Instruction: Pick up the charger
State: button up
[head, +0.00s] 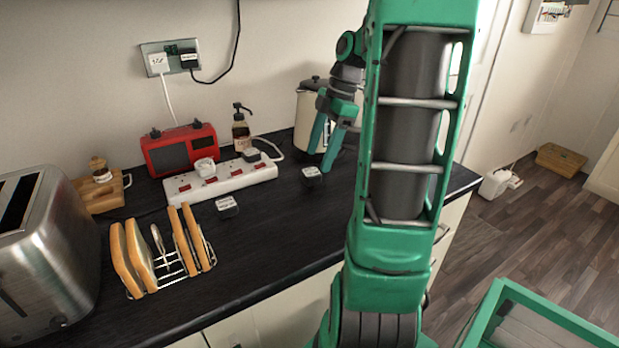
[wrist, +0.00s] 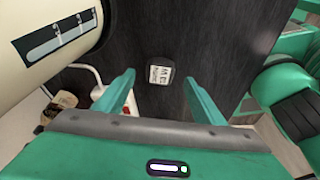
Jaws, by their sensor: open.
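A small charger block (head: 311,175), dark with a pale printed face, lies on the dark worktop near the canister. A similar small block (head: 227,206) lies further left, in front of the power strip. I cannot tell from the pictures which one the task means. My gripper (head: 321,158) is open and empty, pointing down just above the block near the canister. In the wrist view, a block with a printed white face (wrist: 160,74) appears between the two spread green fingers (wrist: 158,80), not touching either.
A cream canister (head: 308,117) stands close behind my gripper. A white power strip (head: 222,180) with plugs, a red radio (head: 180,149) and a pump bottle (head: 241,133) stand at the back. A toast rack (head: 178,269) and toaster (head: 45,250) are left. The worktop's front middle is clear.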

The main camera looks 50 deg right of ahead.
aim_at(312, 172)
jog(key=shift+x, duration=2.8)
jog(key=shift+a, duration=0.15)
jog(key=shift+r, duration=0.1)
jog(key=c, duration=1.1)
